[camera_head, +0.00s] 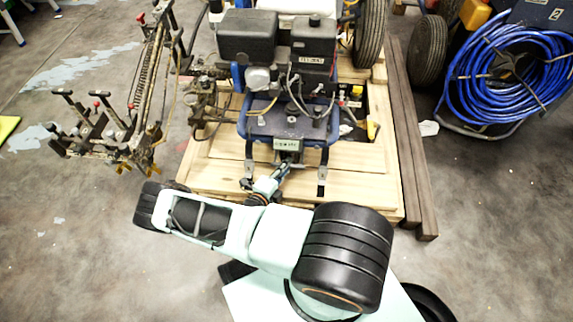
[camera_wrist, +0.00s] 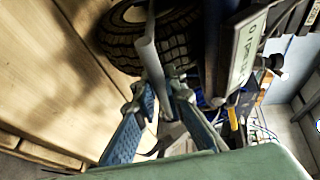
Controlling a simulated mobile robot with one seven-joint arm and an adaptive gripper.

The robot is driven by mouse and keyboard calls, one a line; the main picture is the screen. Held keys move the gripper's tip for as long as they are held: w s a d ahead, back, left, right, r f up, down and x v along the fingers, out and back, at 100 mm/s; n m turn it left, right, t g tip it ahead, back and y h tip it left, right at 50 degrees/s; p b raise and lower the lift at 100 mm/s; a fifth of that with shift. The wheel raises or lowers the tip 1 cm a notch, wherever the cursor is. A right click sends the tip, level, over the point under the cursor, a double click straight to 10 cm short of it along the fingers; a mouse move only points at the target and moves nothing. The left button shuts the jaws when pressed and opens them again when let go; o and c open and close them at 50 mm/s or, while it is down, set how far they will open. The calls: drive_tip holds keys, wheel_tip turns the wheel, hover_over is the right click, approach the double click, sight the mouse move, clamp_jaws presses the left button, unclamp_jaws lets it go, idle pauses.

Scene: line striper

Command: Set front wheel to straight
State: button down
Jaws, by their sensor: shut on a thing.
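The line striper (camera_head: 288,122) stands on a wooden pallet, with its black engine on top and a blue frame. My gripper (camera_head: 272,182) reaches in low at the near edge of its frame. In the wrist view my gripper (camera_wrist: 159,95) has its two blue fingers closed around a thin grey lever (camera_wrist: 152,55). A black treaded wheel (camera_wrist: 125,38) shows just beyond the lever in the wrist view. Whether it is the front wheel, and its exact angle, I cannot tell. The wheel is hidden in the head view.
The wooden pallet (camera_head: 215,165) lies under the machine, with dark beams (camera_head: 412,150) along its right side. A spray-arm assembly (camera_head: 120,120) stands at the left. A blue hose coil (camera_head: 515,75) is at the right. The concrete floor at the lower left is clear.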

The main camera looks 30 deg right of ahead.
drive_tip(key=shift+w, duration=0.1)
idle(0.3)
drive_tip(key=c, duration=2)
unclamp_jaws()
drive_tip(key=shift+o, duration=0.2)
